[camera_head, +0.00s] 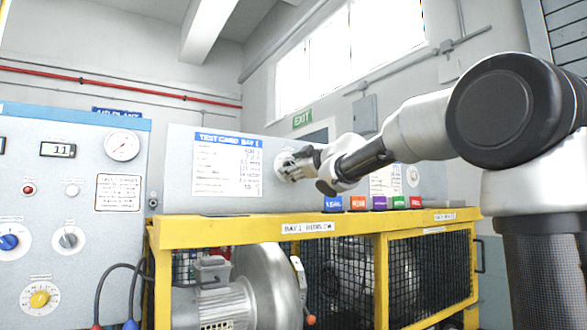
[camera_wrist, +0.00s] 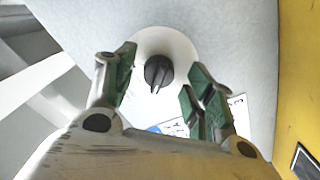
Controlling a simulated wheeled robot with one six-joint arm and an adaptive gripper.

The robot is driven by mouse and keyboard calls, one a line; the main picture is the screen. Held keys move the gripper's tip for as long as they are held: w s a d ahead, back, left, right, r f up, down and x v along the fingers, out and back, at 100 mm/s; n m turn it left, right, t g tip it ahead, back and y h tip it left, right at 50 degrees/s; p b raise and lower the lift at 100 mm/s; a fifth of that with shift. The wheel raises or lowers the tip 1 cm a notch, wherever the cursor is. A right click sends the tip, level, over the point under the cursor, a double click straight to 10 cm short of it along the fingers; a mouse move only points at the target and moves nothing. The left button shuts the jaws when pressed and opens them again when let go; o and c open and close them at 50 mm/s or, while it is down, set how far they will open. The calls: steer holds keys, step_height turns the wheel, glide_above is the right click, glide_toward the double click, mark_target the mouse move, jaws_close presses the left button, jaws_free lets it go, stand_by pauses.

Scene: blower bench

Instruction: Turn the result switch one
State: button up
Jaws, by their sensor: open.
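In the wrist view a dark rotary switch knob (camera_wrist: 158,72) sits on a round white plate (camera_wrist: 180,42) on the grey panel. The knob lies between the green-padded fingertips of my gripper (camera_wrist: 163,66), with a visible gap on each side. I cannot tell how deep the fingers reach around it. In the head view my gripper (camera_head: 293,164) is at the grey back panel, just right of the white test card (camera_head: 227,165), and hides the knob. No label for the switch is readable, so I cannot tell its number.
The yellow guard frame (camera_head: 240,230) runs just below the panel. Coloured blocks (camera_head: 357,203) stand along its top, right of my gripper. A blue-grey console (camera_head: 80,245) with knobs and a gauge (camera_head: 122,146) stands at the left. A caged blower (camera_head: 265,285) is below.

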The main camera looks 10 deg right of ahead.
steer(key=v, duration=1.1)
steer(key=shift+s, duration=0.15)
steer(key=shift+d, duration=0.1)
steer(key=s+d+f+m+g+h, duration=0.4)
steer(key=s+d+f+m+h, duration=0.5)
steer(key=d+f, duration=0.5)
steer(key=s+a+f+m+g+y, duration=0.1)
steer(key=s+f+g, duration=0.3)
steer(key=s+f, duration=0.7)
steer(key=s+a+f+m+g+y, duration=0.2)
steer(key=s+f+g, duration=0.3)
steer(key=s+f, duration=0.7)
steer(key=shift+s+f+m, duration=0.3)
steer(key=shift+f+m, duration=0.1)
steer(key=shift+f, duration=0.2)
